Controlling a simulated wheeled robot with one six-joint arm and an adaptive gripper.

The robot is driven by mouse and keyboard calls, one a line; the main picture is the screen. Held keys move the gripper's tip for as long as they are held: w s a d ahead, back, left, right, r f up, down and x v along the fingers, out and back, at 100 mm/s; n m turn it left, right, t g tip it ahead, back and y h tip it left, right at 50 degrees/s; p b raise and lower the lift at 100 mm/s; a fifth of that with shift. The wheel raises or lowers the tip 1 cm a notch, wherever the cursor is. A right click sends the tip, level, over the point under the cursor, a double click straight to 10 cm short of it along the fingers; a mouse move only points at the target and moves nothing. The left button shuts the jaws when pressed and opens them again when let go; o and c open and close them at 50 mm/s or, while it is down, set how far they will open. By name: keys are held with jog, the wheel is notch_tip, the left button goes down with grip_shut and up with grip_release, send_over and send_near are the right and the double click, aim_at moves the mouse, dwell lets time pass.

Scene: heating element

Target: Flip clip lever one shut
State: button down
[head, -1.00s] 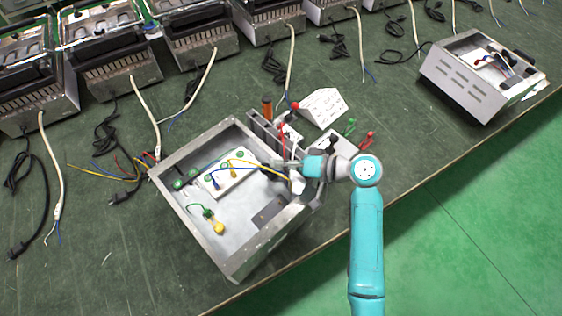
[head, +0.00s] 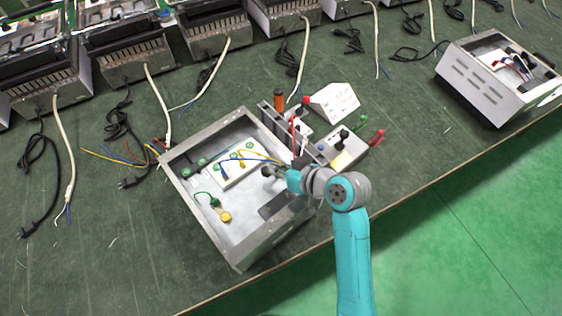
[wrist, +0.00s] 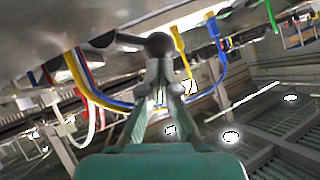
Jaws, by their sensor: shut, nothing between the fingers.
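An open metal box (head: 180,185) stands on the bench. Inside it is a white terminal block (head: 238,174) with green round spots and blue and yellow wires. Clip lever one is too small to pick out for sure. My gripper (head: 268,172) is over the right inner part of the box, just right of the block; the arm hides part of the box's right wall. In the wrist view my gripper's fingertips (wrist: 160,66) are together and hold nothing. A dark rounded knob (wrist: 158,45) is right at the tips; I cannot tell whether they touch.
Yellow wires (wrist: 80,78) and blue wires (wrist: 113,104) hang close around the fingers. A grey holder with an orange-handled tool (head: 279,100) and a white tester (head: 345,150) with red and green plugs stand right of the box. Other units line the back.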

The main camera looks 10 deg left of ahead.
aim_at(266, 176)
jog(key=shift+s+a+f+n+t+h, duration=0.7)
jog(key=shift+s+f+n+t+h, duration=0.1)
jog(key=shift+f+n+t+h, duration=0.15)
jog(key=shift+f, duration=0.1)
jog(key=shift+s+a+f, duration=0.15)
jog(key=shift+f, duration=0.05)
